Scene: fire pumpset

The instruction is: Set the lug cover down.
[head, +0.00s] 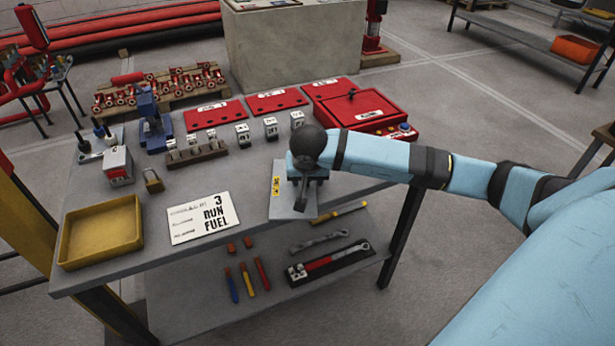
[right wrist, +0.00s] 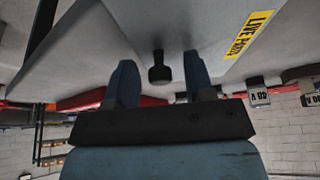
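The lug cover appears to be the grey plate (head: 281,207) with a yellow label, lying at the front edge of the workbench. In the right wrist view, its grey face (right wrist: 215,25) carries a yellow "LIVE PARTS" label and a short black knob (right wrist: 159,70). My right gripper (head: 303,203) is over the plate and hides part of it. In the wrist view, the fingers of my right gripper (right wrist: 159,82) stand apart on either side of the knob, with a visible gap on each side. My left gripper is out of view.
The workbench (head: 155,260) holds a yellow tray (head: 100,230), a white "RUN FUEL" card (head: 203,217), a padlock (head: 153,180) and a red case (head: 362,108). Small blocks stand behind the plate. Tools lie on the lower shelf (head: 270,310).

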